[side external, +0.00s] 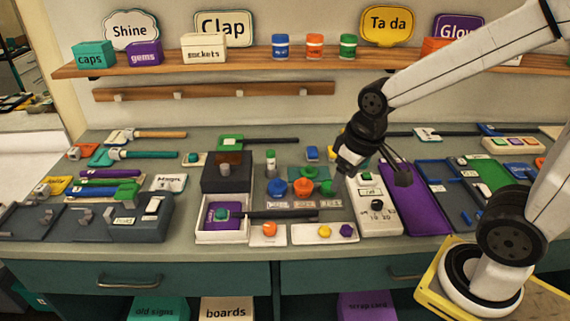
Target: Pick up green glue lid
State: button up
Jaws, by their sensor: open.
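Several small green pieces could be the green glue lid, and I cannot tell which one is. A green round piece (326,187) lies right of an orange round piece (304,187) and a blue round piece (277,187), behind small labels. A small upright bottle (270,162) with a green top stands behind the blue piece. My gripper (374,174) is open above the bench, right of these pieces, over a white box with a green button (366,180). Nothing shows between its fingers.
A purple mat (425,215) lies right of my gripper. A dark box (228,178) and a white tray (222,237) stand left. A white strip (310,236) bears yellow and purple pieces. Jars (348,46) stand on the wooden shelf (180,65) behind. Tools crowd the bench.

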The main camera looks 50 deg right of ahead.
jog(key=n+g+y, duration=0.2)
jog(key=n+g, duration=0.1)
jog(key=n, duration=1.4)
send_over(309, 166)
jog(key=f, duration=0.6)
jog(key=d+f, duration=0.1)
jog(key=f, duration=0.2)
jog(key=shift+s+f, duration=0.1)
jog(key=shift+f, duration=0.3)
jog(key=shift+n, duration=0.5)
jog(key=shift+a+f, duration=0.2)
jog(key=shift+f, duration=1.9)
jog(key=shift+a+f, duration=0.2)
jog(key=shift+f, duration=1.9)
